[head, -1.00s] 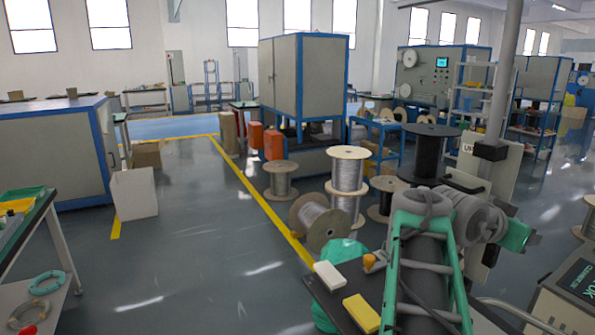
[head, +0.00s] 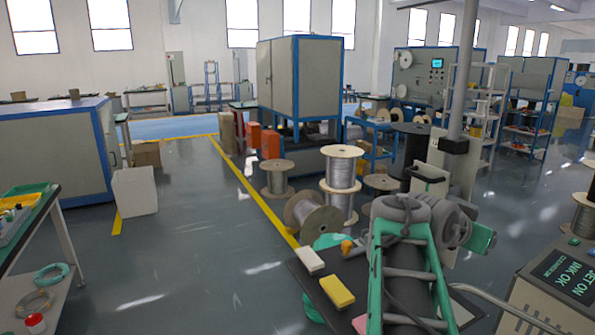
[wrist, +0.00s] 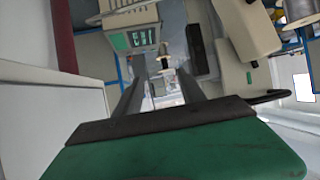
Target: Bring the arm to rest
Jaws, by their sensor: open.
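My gripper (wrist: 160,84) shows in the wrist view with its two dark fingers apart and nothing seen between them. Behind the fingers is the green and dark body of the gripper. In the head view my arm, grey with a green frame, rises from the bottom edge right of centre. It is bent, with its grey joints beside a pale upright panel and a grey pole (head: 460,95). I cannot make out the fingers in the head view.
A black bench (head: 303,268) with a white block (head: 309,260) and a yellow block (head: 337,291) is left of my arm. Wire spools (head: 341,169) stand beyond. A display console (head: 565,275) is at lower right. Open floor (head: 200,250) lies left, past a yellow line.

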